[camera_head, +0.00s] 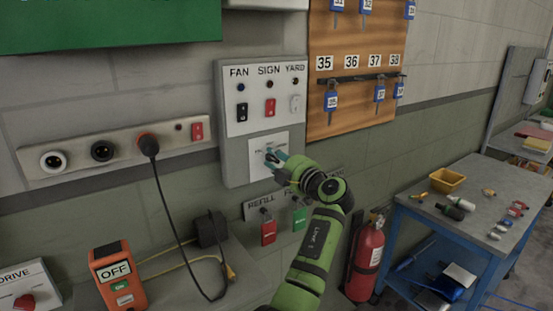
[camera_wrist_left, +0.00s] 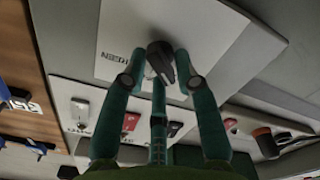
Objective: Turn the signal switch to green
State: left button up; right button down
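The signal switch is a dark knob (camera_wrist_left: 160,60) on a white plate (camera_wrist_left: 205,30), seen in the left wrist view. Part of an upside-down label, which seems to read GREEN, shows beside it. In the head view the white plate (camera_head: 284,139) is on the lower part of the grey wall panel, and my gripper largely hides the knob. My left gripper (camera_head: 275,158) is at the plate. In the left wrist view its fingers (camera_wrist_left: 160,68) stand on either side of the knob, apart, with small gaps visible. Whether any finger touches the knob is not clear. My right gripper is not in view.
FAN, SIGN and YARD switches (camera_head: 270,107) are just above the plate. A red tag (camera_head: 268,232) and a green tag (camera_head: 300,219) hang below. A wooden key board (camera_head: 350,52) is at upper right. A fire extinguisher (camera_head: 366,258) and blue workbench (camera_head: 418,225) stand right of my arm.

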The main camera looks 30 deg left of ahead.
pick_arm(q)
grip_shut()
jog(key=m+b, duration=0.1)
jog(key=b, duration=0.1)
jog(key=shift+f+m+b, duration=0.1)
jog(key=shift+m+b, duration=0.2)
jog(key=shift+w+d+m+b, duration=0.15)
jog(key=shift+m+b, duration=0.1)
jog(key=shift+m, duration=2.8)
jog(key=shift+w+m+b, duration=0.15)
jog(key=shift+m+b, duration=0.1)
jog(key=shift+m, duration=2.75)
jog(key=shift+w+d+m+b, duration=0.15)
jog(key=shift+m+b, duration=0.1)
jog(key=shift+m, duration=2.8)
jog(key=shift+a, duration=0.1)
